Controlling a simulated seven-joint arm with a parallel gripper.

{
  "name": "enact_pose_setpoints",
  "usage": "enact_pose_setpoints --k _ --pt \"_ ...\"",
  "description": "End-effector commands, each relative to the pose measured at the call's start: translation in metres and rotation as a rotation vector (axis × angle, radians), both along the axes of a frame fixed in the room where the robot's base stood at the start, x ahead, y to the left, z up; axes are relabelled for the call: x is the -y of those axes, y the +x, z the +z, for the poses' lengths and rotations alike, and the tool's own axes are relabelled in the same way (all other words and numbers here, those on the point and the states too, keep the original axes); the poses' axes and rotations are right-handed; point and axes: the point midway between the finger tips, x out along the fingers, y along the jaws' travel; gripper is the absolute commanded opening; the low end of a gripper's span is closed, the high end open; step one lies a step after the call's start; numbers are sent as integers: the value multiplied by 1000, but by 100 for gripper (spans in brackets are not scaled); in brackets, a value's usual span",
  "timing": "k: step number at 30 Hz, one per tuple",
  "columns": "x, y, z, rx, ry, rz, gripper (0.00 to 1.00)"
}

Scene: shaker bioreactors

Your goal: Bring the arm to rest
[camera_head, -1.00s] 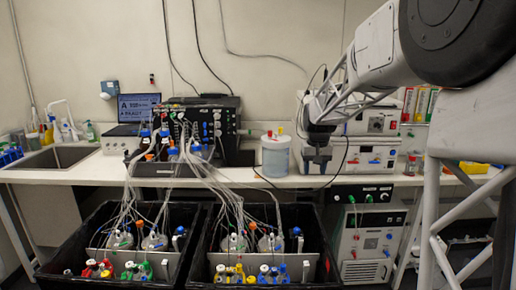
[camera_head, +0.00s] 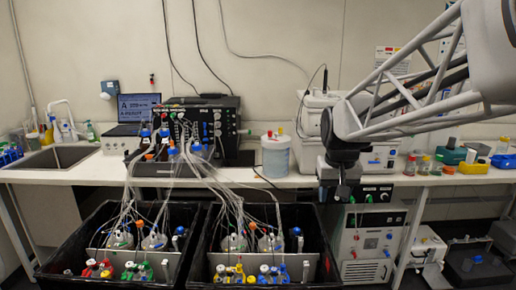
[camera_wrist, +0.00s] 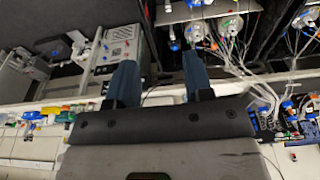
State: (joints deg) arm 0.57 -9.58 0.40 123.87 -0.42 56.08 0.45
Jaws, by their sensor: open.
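My gripper (camera_head: 338,190) hangs at the end of my arm in the head view, in front of the bench's front edge and right of the black bins. It points down, with nothing visible in it. In the wrist view my gripper (camera_wrist: 158,82) shows two blue-grey fingers spread apart with an empty gap between them. My arm reaches in from the upper right.
The white bench (camera_head: 80,176) runs across the back. Two black bins with bottles and tubing, including the right bin (camera_head: 212,225), stand in front. A white canister (camera_head: 275,158) stands on the bench. A white cabinet unit (camera_head: 372,250) stands under my gripper's right side.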

Motion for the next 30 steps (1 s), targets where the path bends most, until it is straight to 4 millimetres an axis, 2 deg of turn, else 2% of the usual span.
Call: enact_pose_setpoints --k 3,16,30 --pt "0 -30 -1 9 0 -1 47" --pt "-1 -129 -17 35 -1 -3 47" --pt "-2 -228 -52 62 -1 -5 47"
